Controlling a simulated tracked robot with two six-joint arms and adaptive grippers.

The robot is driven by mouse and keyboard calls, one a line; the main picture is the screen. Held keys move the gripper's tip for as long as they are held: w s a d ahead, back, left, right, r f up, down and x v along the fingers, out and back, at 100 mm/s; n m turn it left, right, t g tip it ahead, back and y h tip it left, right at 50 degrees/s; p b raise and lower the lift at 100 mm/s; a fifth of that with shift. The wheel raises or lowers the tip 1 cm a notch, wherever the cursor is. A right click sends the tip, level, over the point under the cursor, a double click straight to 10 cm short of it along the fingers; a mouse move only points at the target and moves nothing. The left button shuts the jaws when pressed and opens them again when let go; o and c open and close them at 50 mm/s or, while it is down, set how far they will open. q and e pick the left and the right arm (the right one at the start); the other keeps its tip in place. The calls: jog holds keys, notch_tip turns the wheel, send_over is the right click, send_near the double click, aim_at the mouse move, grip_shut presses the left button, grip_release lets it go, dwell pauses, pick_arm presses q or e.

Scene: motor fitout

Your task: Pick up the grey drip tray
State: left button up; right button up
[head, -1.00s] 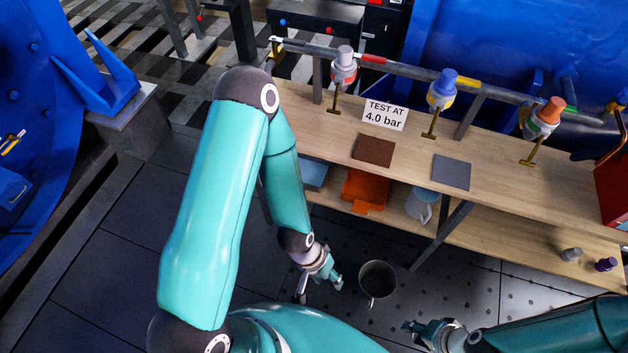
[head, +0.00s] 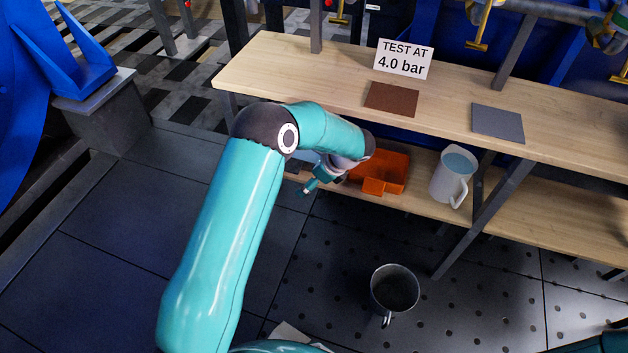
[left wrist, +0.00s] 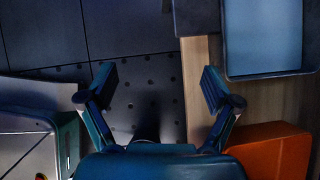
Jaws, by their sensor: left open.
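A shallow tray (left wrist: 265,38) with a dark grey rim and a bluish inside lies on the lower wooden shelf at the upper right of the left wrist view. I cannot tell for sure that it is the grey drip tray. In the head view my left arm mostly hides that spot. My left gripper (head: 308,188) is at the front edge of the lower shelf. In the left wrist view the gripper (left wrist: 158,82) has its fingers wide apart with nothing between them, left of the tray and apart from it. My right gripper is out of view.
An orange bin (head: 385,173) and a white jug (head: 453,177) stand on the lower shelf. The upper bench (head: 300,75) overhangs it, bearing a brown mat (head: 391,99), a grey mat (head: 497,123) and a sign (head: 403,59). A metal pot (head: 394,289) stands on the floor.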

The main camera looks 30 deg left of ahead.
pick_arm(q)
jog(key=w+a+r+y+b, duration=0.2)
jog(key=w+a, duration=0.1)
jog(key=shift+a+r+m+y+b, duration=0.15)
jog(key=shift+a+m+y+b, duration=0.15)
jog(key=shift+m, duration=0.1)
jog(key=shift+a, duration=0.35)
jog(key=shift+a+f+b, duration=0.2)
jog(key=shift+a+b, duration=0.1)
jog(key=shift+a, duration=0.1)
jog(key=b+x, duration=0.2)
jog(key=x, duration=0.2)
jog(key=shift+a+f, duration=0.25)
jog(key=shift+f, duration=0.05)
jog(key=shift+a+f, duration=0.3)
jog(key=shift+a, duration=0.15)
jog(key=shift+w+r, duration=0.1)
grip_shut()
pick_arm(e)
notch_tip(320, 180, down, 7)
